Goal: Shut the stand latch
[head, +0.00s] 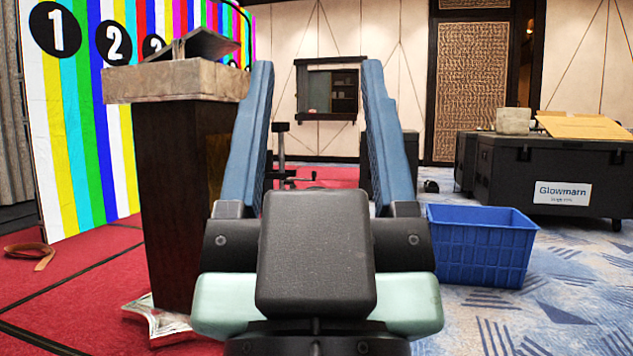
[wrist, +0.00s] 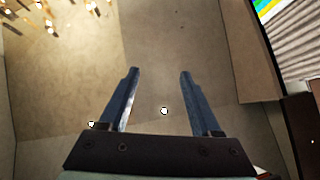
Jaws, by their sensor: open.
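My gripper (head: 316,75) is held up in the middle of the head view, its two blue fingers wide apart with nothing between them. In the wrist view my gripper (wrist: 160,72) is also open and empty, seen against the ceiling. A small black stand (head: 281,150) shows far off between the fingers in the head view, well beyond them. I cannot make out a latch on it, and the fingers and my wrist hide part of the area around it. No latch can be identified in either view.
A dark lectern (head: 168,200) with a stone-like top stands close at left, partly behind the left finger. A blue crate (head: 480,247) is at right. A black case (head: 555,175) stands behind it. A striped video wall (head: 85,130) is left; patterned carpet lies open at lower right.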

